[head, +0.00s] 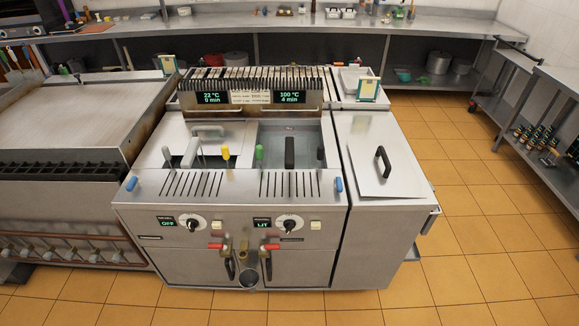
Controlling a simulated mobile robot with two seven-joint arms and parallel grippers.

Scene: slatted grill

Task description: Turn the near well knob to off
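A steel two-well fryer stands in the middle of the head view. On its front panel (237,247) are two round white dials with dark knobs. The left knob (192,225) is beside a small display (167,222) reading OFF. The right knob (289,225) is beside a display (262,222) reading LIT. On top, the left readout (211,98) shows 22 °C and 0 min, the right readout (289,97) 100 °C and 4 min. Exact pointer angles are too small to tell. Neither of my grippers is in view.
Red-handled valves (270,248) and door handles sit below the knobs. A flat griddle (70,115) stands to the left. A lidded steel cabinet (375,155) adjoins on the right. Tiled floor (470,245) is clear at the right; a narrower strip shows in front.

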